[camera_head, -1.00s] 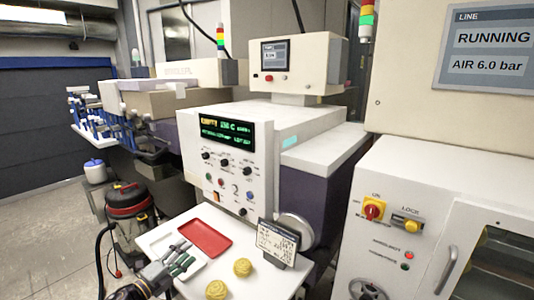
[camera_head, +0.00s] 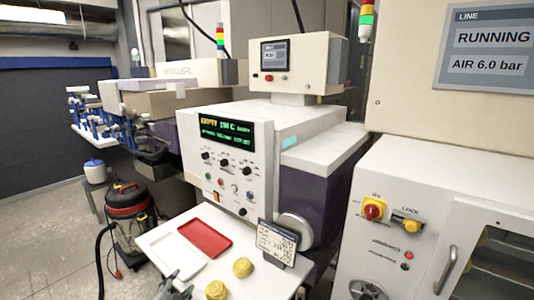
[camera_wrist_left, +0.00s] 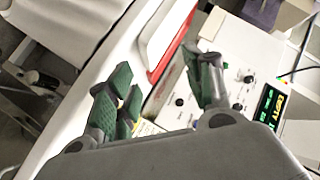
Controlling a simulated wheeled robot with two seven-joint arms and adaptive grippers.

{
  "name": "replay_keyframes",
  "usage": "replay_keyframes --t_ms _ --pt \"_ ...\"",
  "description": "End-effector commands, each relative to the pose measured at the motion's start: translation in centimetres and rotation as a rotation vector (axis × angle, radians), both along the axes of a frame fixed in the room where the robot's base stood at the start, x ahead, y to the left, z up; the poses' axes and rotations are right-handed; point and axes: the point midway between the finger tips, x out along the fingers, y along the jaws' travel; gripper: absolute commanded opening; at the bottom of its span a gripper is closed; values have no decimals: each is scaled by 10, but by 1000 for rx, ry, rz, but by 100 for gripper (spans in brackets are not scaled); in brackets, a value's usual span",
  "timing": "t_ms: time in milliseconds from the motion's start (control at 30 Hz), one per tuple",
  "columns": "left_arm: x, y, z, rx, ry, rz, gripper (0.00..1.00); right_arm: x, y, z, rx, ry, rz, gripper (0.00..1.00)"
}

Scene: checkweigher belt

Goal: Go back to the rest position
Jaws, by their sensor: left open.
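My left gripper (camera_head: 174,286) only just shows at the bottom edge in the head view, beside the near side of the white shelf (camera_head: 153,240). In the left wrist view its two green-padded fingers (camera_wrist_left: 162,92) are spread apart with nothing between them. On the shelf lie a white tray (camera_head: 178,254) and a red tray (camera_head: 205,237) side by side. Two round yellow pieces lie loose on the shelf, one (camera_head: 243,267) to the right of the other (camera_head: 216,290). My right gripper is not in view.
A card on a stand (camera_head: 277,243) is at the shelf's right. The machine's control panel (camera_head: 226,165) rises behind the trays. A cabinet (camera_head: 402,205) with a yellow-and-red switch stands at right. A vacuum cleaner (camera_head: 130,215) stands on the floor at left.

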Motion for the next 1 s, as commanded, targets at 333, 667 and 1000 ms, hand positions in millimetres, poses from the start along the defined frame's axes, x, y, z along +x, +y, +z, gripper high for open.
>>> replay_keyframes --t_ms 333,667,1000 --pt "-61 -9 -30 -201 245 177 51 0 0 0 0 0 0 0" --pt "-135 -27 -51 -376 511 326 51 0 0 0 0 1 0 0" --pt "-196 -45 -56 -487 721 421 51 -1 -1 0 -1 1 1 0"
